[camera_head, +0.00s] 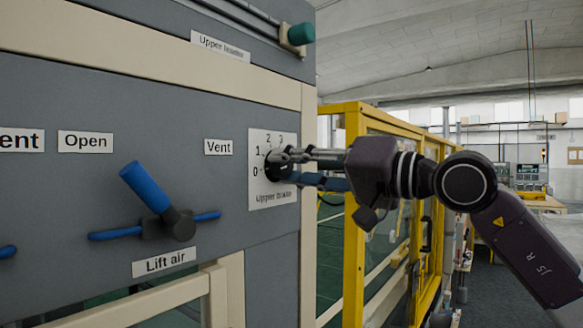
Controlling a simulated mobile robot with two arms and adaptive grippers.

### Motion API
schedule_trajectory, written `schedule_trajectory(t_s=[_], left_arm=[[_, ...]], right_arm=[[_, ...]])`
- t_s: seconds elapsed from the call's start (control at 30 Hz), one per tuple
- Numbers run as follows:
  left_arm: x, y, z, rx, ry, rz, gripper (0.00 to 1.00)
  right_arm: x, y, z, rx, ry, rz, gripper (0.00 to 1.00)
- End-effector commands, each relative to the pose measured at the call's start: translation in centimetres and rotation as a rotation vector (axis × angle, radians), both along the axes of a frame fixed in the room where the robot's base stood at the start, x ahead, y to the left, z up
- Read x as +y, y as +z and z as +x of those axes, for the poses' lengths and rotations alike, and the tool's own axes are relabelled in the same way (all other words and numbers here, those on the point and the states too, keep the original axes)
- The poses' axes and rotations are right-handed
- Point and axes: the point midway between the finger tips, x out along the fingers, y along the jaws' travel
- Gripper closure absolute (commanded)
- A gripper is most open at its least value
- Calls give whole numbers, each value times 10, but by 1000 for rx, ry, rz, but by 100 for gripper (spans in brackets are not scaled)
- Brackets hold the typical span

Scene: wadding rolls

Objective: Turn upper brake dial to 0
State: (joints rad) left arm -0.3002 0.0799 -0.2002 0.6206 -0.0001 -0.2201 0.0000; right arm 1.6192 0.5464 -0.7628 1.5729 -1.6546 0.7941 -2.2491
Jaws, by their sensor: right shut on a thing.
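The upper brake dial (275,164) is a dark round knob on a white plate (284,190) near the right edge of the grey panel. The plate reads 0, 1, 2, 3 around the knob and "Upper brake" below. My right gripper (290,165) comes in from the right and is shut on the dial, its fingers level with it. The fingers partly cover the dial and the right of its scale, and I cannot tell which number the dial points to. My left gripper is not in view.
A blue-handled lever (146,187) labelled "Lift air" sticks out of the panel left of the dial. A teal knob (301,33) sits above. A yellow frame fence (355,220) stands close behind my right gripper.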

Motion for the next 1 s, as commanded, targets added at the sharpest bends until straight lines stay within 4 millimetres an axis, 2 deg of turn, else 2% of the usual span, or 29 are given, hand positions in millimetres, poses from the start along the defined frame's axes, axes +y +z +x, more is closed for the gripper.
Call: schedule_trajectory(t_s=[0.3,0.33,0.47,0.77,0.87,1.0], left_arm=[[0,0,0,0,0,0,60],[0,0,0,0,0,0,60],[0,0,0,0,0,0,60],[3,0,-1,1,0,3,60],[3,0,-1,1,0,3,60],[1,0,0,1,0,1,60]], right_arm=[[1,-4,0,4,1,-10,95],[1,-5,0,4,1,-10,69],[1,-4,0,4,1,-7,54],[-1,-2,0,1,-1,-3,53],[-7,-1,-4,1,-1,-3,53],[-27,-3,-17,-1,-4,-3,53]])
